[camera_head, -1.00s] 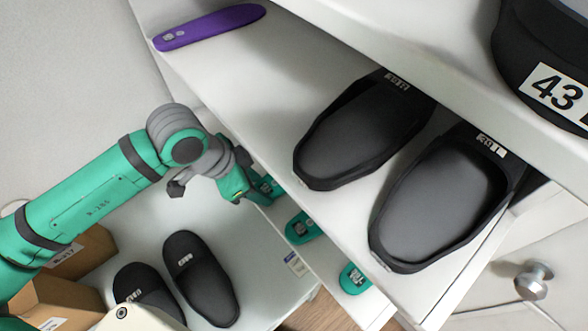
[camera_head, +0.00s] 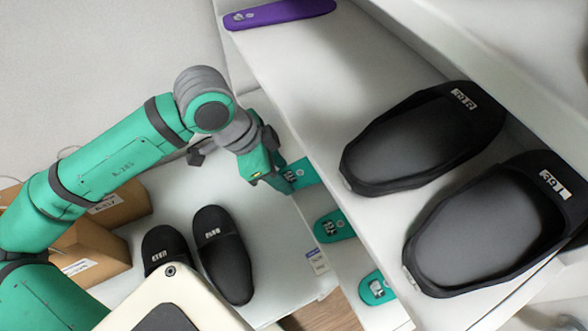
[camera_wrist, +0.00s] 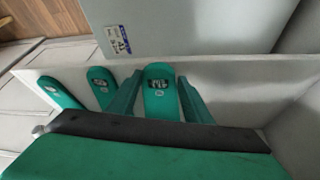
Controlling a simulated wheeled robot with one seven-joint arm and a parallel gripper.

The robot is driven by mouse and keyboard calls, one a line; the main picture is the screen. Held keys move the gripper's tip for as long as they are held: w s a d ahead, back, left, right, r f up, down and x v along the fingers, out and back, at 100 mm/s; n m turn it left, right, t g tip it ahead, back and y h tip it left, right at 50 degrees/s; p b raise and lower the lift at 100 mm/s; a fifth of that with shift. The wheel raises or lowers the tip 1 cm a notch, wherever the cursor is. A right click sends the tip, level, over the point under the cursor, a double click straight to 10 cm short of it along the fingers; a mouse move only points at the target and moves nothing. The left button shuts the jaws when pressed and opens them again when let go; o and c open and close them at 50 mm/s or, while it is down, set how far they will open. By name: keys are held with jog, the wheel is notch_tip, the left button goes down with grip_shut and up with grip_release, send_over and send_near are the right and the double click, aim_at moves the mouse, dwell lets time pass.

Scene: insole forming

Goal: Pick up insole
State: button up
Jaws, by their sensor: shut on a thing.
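A green insole (camera_head: 304,174) with a white-and-dark label lies on the shelf below the one with the black moulds. It also shows in the wrist view (camera_wrist: 160,78), between the two green fingers. My gripper (camera_head: 272,172) is at its near side and is shut on this insole; in the wrist view my gripper (camera_wrist: 161,84) has one finger along each side of it. The insole's lower end is hidden behind the gripper body. Two more green insoles, a middle one (camera_head: 334,226) and a front one (camera_head: 377,288), lie in the same row, apart from the gripper.
Two black insole moulds (camera_head: 425,138) lie on the shelf above. A purple insole (camera_head: 281,13) lies at that shelf's back end. Two black insole-shaped pieces (camera_head: 223,255) and cardboard boxes (camera_head: 98,240) lie on the lower left surface. A grey panel (camera_wrist: 190,30) stands close beyond the insoles.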

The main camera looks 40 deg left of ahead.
jog(key=s+a, duration=0.8)
jog(key=s, duration=0.4)
jog(key=shift+a, duration=0.3)
